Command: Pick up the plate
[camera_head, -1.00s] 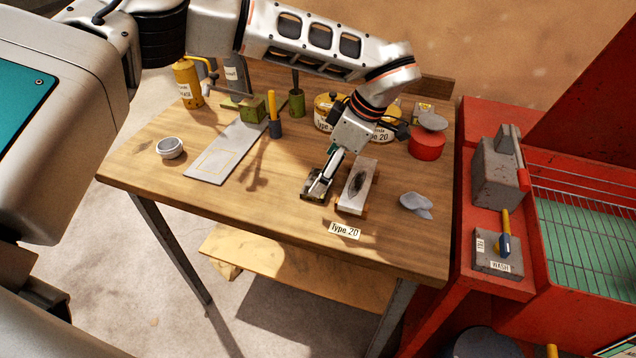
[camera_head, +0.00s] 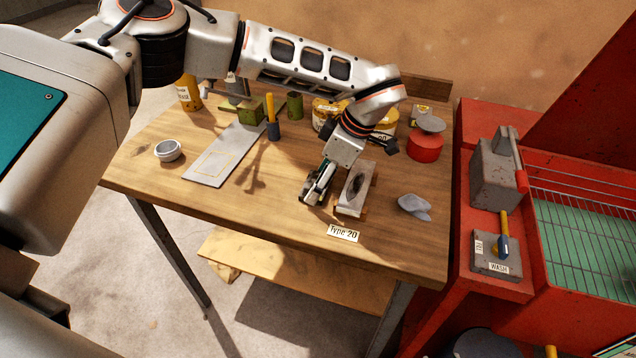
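A small pale plate with a dark smear (camera_head: 356,188) lies on wooden supports near the front right of the workbench. My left gripper (camera_head: 314,192) is low over the bench, just left of this plate. Its fingers are small and dark here, and I cannot tell how far apart they are or whether they touch the plate. A longer flat grey plate (camera_head: 212,166) lies farther left on the bench. My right gripper is not in view.
A "Type 20" label (camera_head: 343,233) lies at the front edge of the wooden bench (camera_head: 270,212). A grey rag (camera_head: 414,205), red tin (camera_head: 425,147), yellow-handled brush (camera_head: 273,125) and white bowl (camera_head: 168,150) stand around. A red wash station (camera_head: 560,280) is at right.

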